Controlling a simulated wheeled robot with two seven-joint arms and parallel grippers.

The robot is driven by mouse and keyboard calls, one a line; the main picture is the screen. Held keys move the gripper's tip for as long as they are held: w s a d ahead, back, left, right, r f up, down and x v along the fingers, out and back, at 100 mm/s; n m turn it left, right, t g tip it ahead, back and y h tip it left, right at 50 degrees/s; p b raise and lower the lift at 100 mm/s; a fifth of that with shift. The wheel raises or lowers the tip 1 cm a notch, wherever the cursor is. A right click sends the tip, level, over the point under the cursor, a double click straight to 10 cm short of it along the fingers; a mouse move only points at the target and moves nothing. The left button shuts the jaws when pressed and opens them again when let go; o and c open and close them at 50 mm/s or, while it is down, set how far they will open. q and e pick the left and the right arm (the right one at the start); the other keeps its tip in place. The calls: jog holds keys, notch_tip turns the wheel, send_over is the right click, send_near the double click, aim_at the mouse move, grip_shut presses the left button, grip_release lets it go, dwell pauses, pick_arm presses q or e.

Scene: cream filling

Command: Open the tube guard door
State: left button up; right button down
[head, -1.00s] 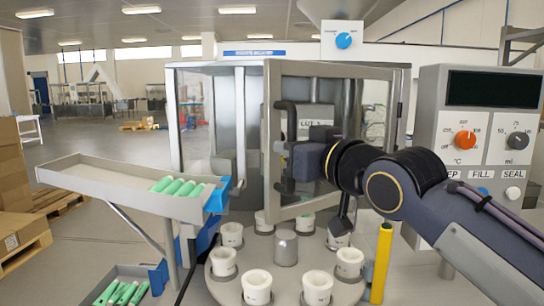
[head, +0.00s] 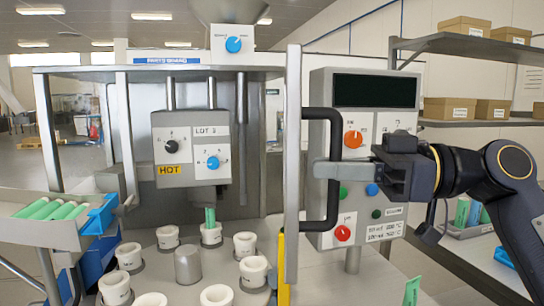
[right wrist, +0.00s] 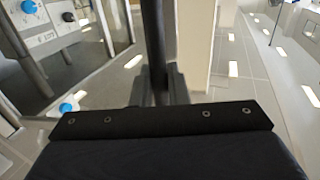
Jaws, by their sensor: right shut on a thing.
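The tube guard door (head: 292,150) stands swung out, seen almost edge-on as a tall grey frame in the head view. Its black handle (head: 321,112) sticks out on its right side. My right gripper (head: 330,170) is shut on the handle, with its arm coming in from the right. In the right wrist view the handle (right wrist: 153,35) runs upright between the fingers (right wrist: 158,85). The machine's front is uncovered to the left of the door. My left gripper is not in view.
Inside stands a filling head (head: 190,145) above a round table with several white cups (head: 245,244). A control panel (head: 375,130) is behind the handle. A tray of green tubes (head: 50,235) is at left. Shelves with boxes (head: 465,27) are at right.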

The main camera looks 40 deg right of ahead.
jog(key=s+d+n+g+y+p, duration=0.1)
jog(key=s+d+p, duration=0.1)
jog(key=d, duration=0.5)
jog(key=shift+s+d, duration=0.3)
jog(key=shift+s, duration=0.55)
jog(key=shift+r, duration=0.1)
jog(key=c, duration=1.5)
grip_release()
jog(key=p+v, duration=0.1)
jog(key=v, duration=0.6)
jog(key=shift+s+d, duration=0.2)
jog(key=shift+d, duration=0.15)
